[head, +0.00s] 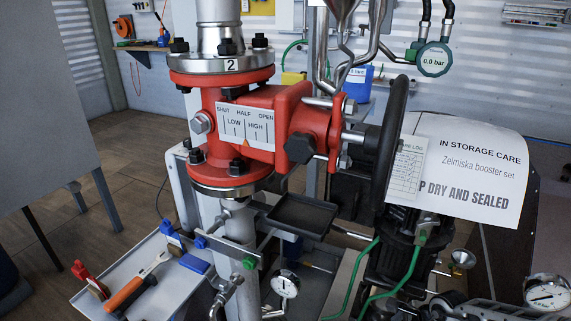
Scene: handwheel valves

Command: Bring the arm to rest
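Neither of my grippers shows in the head view, and I see no part of my arms that I can be sure of. The red valve (268,104) stands on a vertical pipe in the middle. The white scale plate (246,126) reads SHUT, HALF, OPEN and LOW, HIGH. A small orange pointer (245,142) sits at its lower edge, roughly below HALF.
A tray with tools (150,283) is at the lower left, with a grey panel (45,95) beyond it. A small dark tray (301,215) sits below the valve. Gauges (547,294) stand low right.

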